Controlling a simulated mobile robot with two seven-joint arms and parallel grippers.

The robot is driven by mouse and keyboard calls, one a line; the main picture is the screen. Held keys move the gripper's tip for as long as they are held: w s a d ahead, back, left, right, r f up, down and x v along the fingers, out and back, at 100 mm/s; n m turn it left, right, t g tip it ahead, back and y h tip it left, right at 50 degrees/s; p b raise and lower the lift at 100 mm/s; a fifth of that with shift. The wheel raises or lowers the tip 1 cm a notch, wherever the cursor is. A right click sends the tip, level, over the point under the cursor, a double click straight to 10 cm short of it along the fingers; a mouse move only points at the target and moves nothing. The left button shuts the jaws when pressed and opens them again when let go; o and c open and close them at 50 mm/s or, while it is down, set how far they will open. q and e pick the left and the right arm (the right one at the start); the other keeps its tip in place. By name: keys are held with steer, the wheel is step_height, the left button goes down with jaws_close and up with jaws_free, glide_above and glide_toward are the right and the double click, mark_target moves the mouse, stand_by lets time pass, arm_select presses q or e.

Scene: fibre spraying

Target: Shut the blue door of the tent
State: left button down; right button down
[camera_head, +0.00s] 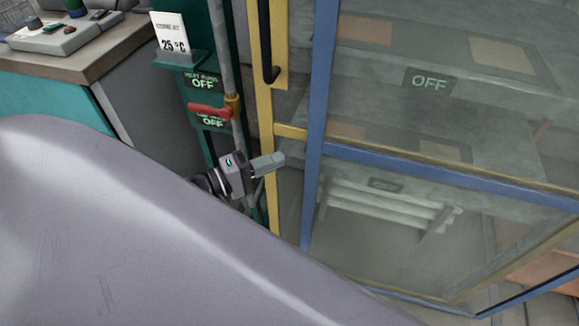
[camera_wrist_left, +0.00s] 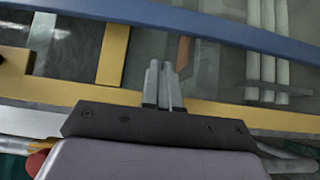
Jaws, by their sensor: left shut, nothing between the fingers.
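The blue door (camera_head: 317,120) is a blue frame with a clear panel, on the right half of the head view. Its upright edge stands right of the yellow frame (camera_head: 290,131). A blue bar also crosses the top of the left wrist view (camera_wrist_left: 215,29), with a yellow bar (camera_wrist_left: 60,91) below it. I cannot tell the exact gap between door and frame. My left gripper (camera_head: 280,160) is shut and empty, left of the door's upright edge. Its fingers show in the left wrist view (camera_wrist_left: 162,68), pointing toward the blue bar. My right gripper is not in view.
A green post (camera_head: 198,120) carries a red-handled valve (camera_head: 209,112), OFF labels and a 25 °C card (camera_head: 173,36). A black handle (camera_head: 265,45) is on the yellow frame. A counter (camera_head: 85,55) stands at upper left. My own arm covers the lower left.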

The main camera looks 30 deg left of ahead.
arm_select(q)
steer(key=shift+w+d, duration=0.2)
steer(key=shift+d, duration=0.45)
steer(key=shift+w+d, duration=0.2)
steer(key=shift+d, duration=0.5)
steer(key=shift+w+d, duration=0.2)
steer(key=shift+d, duration=0.45)
